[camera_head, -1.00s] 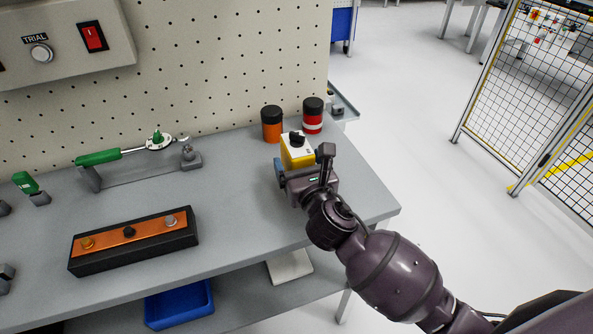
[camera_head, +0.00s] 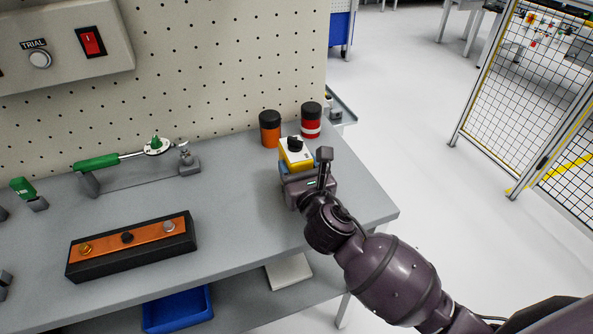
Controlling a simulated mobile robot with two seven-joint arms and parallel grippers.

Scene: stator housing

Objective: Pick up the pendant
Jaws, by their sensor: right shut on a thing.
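The pendant is a small yellow box with a white top (camera_head: 295,153) and a black knob, at the back right of the grey workbench. My right gripper (camera_head: 299,168) reaches in from the right and is shut on the pendant's near side. The gripper hides the pendant's lower part, so I cannot tell whether its base touches the bench. My left gripper is not in view.
An orange jar (camera_head: 270,131) and a red jar (camera_head: 311,123) with black lids stand just behind the pendant. An orange-topped black block (camera_head: 132,246) and a green-handled tool (camera_head: 97,162) lie to the left. The bench middle is clear.

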